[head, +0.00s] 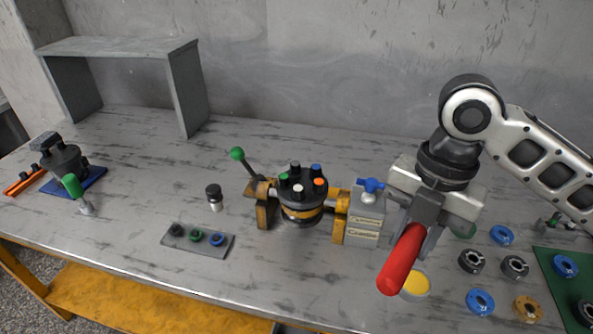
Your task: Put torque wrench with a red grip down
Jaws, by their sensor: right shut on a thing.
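The torque wrench with a red grip (402,260) is in my right gripper (424,228) at the right of the head view. Its red grip points toward the front edge and down; the rest of it is hidden by the gripper. My right gripper is shut on it, above the table (130,135), to the right of the grey block with a blue handle. I cannot tell how far the wrench is above the surface. My left gripper is not in view.
A hydraulic motor (303,207) sits in a yellow fixture at the centre. A yellow-topped cup (416,285) is just under the red grip. Several blue, black and gold rings (480,302) lie at right. A green-handled tool (74,188) stands at left.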

